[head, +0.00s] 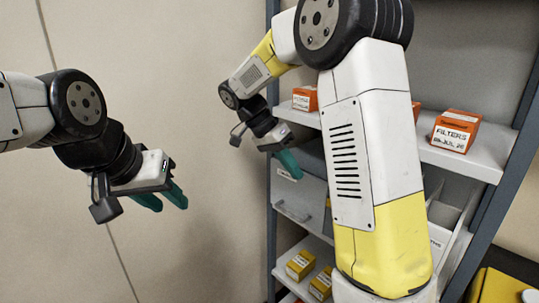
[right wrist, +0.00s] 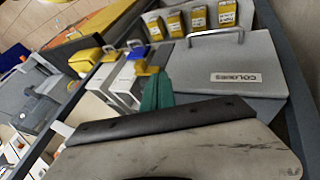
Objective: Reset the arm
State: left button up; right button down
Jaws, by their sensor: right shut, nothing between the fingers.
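My left gripper (head: 164,198) hangs in the left of the head view, in front of the bare wall. Its two teal fingers are apart with nothing between them. My right gripper (head: 290,164) points down and to the right in front of the shelf unit, near a grey drawer front. Its teal fingers are shut and empty; they also show in the right wrist view (right wrist: 157,92), beside a grey lid labelled "COLOURS" (right wrist: 235,77). My right arm is bent and hides part of the shelves in the head view.
The shelf unit (head: 485,150) fills the right, with an orange "FILTERS" box (head: 455,131) on its upper shelf. Yellow boxes (head: 300,265) stand on a lower shelf. A handled grey drawer (head: 299,195) lies between. The wall area (head: 215,215) between the grippers is free.

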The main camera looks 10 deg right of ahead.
jog(key=s+r+n+t+y, duration=0.2)
jog(key=s+n+t+y, duration=0.2)
jog(key=s, duration=0.5)
jog(key=s+d+r+n+t+y, duration=0.1)
jog(key=s+r+n+t+y, duration=0.2)
jog(key=s+n, duration=0.4)
jog(key=shift+s+d+n+t+y, duration=0.25)
jog(key=shift+s+n+t+y, duration=0.15)
jog(key=shift+s+y, duration=0.65)
jog(key=shift+s, duration=0.1)
